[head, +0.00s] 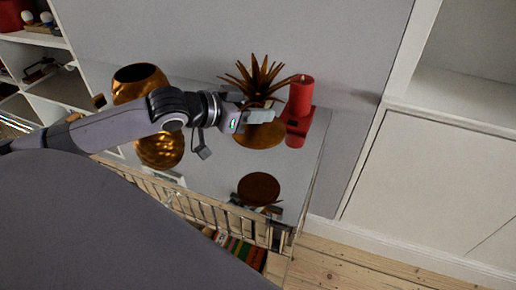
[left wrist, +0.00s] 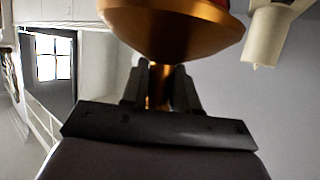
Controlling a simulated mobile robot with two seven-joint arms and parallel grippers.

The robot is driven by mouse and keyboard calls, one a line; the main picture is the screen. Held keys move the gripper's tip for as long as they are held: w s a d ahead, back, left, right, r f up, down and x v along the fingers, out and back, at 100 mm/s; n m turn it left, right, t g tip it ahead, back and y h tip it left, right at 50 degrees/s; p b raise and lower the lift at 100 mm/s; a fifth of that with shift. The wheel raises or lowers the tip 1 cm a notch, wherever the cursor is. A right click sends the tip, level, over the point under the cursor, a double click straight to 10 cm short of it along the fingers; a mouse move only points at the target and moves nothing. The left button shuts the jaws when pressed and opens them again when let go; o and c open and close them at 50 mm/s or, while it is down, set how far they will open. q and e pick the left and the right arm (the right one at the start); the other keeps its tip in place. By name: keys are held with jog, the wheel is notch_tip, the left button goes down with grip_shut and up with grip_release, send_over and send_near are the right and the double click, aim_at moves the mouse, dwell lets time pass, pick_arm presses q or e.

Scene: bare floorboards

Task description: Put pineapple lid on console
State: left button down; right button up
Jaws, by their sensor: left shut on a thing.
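The pineapple lid (head: 261,137), a bronze-gold disc with spiky leaves on top, is in my left gripper (head: 258,117) in the head view. The gripper is shut on it between disc and leaves. In the left wrist view, the lid (left wrist: 172,30) fills the top, with its narrow neck between the fingers. The console (head: 215,172) has a shiny, reflective top, and the lid appears held above it; a dark round reflection shows below. The golden pineapple pot (head: 136,84) stands open on the console at the left, partly hidden by my arm. My right gripper is out of view.
A red candle (head: 301,94) on a red holder stands just right of the lid, close to the gripper. A metal rail (head: 215,212) edges the console's front. White shelves (head: 68,88) stand left, a white cabinet (head: 430,170) right. The console's front right is clear.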

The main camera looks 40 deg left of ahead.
pick_arm(q)
notch_tip(320, 180, down, 10)
jog(key=shift+r+b, duration=0.2)
jog(key=shift+b, duration=0.35)
jog(key=shift+f, duration=0.2)
jog(key=shift+f, duration=0.1)
jog(key=c, duration=0.8)
grip_release()
jog(key=shift+c, duration=0.2)
